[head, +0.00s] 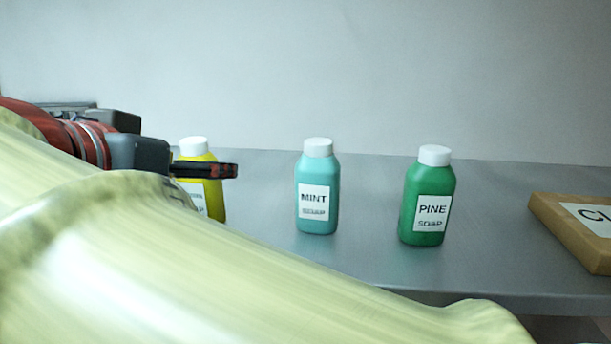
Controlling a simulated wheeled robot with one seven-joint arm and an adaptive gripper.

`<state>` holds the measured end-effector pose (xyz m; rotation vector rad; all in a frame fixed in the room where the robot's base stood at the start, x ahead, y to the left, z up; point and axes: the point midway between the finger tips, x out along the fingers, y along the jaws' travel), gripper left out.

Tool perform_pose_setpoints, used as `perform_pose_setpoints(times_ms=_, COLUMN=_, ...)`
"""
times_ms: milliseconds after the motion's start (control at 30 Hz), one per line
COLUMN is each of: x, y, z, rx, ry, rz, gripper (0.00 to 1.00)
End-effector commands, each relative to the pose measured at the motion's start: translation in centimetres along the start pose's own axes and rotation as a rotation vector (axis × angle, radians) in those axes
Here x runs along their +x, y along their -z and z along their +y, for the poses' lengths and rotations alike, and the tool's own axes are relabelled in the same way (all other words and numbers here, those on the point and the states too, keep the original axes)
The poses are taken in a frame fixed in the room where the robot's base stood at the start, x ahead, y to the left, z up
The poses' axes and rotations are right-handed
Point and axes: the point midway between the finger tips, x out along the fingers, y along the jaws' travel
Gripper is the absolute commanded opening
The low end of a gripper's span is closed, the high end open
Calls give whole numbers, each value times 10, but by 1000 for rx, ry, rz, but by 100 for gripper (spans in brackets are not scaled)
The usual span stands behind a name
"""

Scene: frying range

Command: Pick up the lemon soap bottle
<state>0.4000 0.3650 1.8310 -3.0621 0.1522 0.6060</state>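A yellow soap bottle (213,192) with a white cap stands upright at the left on the grey counter. Its label is mostly hidden, so I cannot read its name, but its colour fits lemon. My gripper (218,170) is at the bottle's upper part, with one dark finger crossing in front of it below the cap. The other finger is hidden, and I cannot tell whether the gripper touches the bottle or is closed on it.
A mint soap bottle (317,190) and a green pine soap bottle (428,195) stand upright to the right on the counter (375,262). A wooden board (560,228) with a partly cut-off label lies at the right edge. A plain wall is behind.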

Motion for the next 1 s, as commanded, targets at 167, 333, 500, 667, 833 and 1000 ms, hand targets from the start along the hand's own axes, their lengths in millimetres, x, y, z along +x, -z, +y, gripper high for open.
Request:
perform_pose_setpoints(times_ms=167, x=19, y=1, z=1, rx=-1, ry=-4, rz=-1, gripper=66)
perform_pose_setpoints(times_ms=333, x=44, y=1, z=2, rx=-1, ry=-3, rz=-1, gripper=66)
perform_pose_setpoints(times_ms=500, x=56, y=-1, z=1, rx=-1, ry=0, rz=-1, gripper=66)
perform_pose_setpoints(times_ms=667, x=57, y=-2, z=1, rx=-1, ry=1, rz=-1, gripper=66)
perform_pose_setpoints(times_ms=833, x=57, y=-2, z=1, rx=-1, ry=1, rz=-1, gripper=60)
perform_pose_setpoints(times_ms=1000, x=57, y=-2, z=1, rx=-1, ry=1, rz=-1, gripper=50)
